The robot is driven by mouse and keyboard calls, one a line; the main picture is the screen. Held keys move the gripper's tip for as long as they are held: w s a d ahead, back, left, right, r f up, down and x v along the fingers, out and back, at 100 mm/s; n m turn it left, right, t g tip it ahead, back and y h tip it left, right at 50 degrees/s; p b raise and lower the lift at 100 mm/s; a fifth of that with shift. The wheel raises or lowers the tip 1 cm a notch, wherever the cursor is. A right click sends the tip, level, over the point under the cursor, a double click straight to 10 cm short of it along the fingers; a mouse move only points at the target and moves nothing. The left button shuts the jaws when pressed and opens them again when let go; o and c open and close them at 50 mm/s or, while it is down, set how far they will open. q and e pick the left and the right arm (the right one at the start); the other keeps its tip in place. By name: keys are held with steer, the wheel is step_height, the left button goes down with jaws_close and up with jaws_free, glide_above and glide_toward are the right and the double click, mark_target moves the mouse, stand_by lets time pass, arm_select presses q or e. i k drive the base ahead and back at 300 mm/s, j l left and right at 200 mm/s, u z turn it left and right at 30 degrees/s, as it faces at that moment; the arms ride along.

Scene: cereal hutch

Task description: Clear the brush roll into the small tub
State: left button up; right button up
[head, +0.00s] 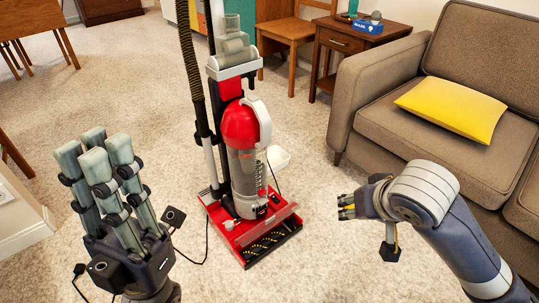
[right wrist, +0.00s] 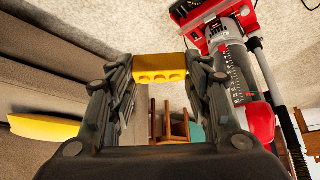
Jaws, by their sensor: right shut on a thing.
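The brush roll (head: 268,244) is a dark roller with yellow bristle-like marks, set in the open front of the red floor head of an upright vacuum (head: 240,130). Whether anything is wound on it is too small to tell. My left gripper (head: 98,150) is at the lower left, fingers up, open and empty.
A brown sofa (head: 360,100) with a yellow cushion (head: 453,108) stands at the right. A wooden side table (head: 350,40) and a chair (head: 290,30) stand behind. A thin black cord (head: 205,245) lies left of the vacuum. Carpet around the vacuum is mostly clear.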

mark_target(275, 164)
steer(key=i+l+u, duration=0.25)
steer(key=i+l, duration=0.15)
steer(key=l, duration=0.25)
steer(key=i+l+u, duration=0.1)
steer(key=l, duration=0.3)
steer(key=i+l+u, duration=0.1)
steer(key=i+l, duration=0.15)
steer(key=i+l+u, duration=0.1)
steer(key=l, duration=0.4)
steer(key=i+l+u, duration=0.15)
steer(key=l, duration=0.25)
steer(key=i+u, duration=0.1)
steer(key=u, duration=0.3)
steer(key=j+u, duration=0.1)
steer(key=u, duration=0.3)
steer(key=i+u, duration=0.15)
steer(key=u, duration=0.25)
steer(key=i, duration=0.3)
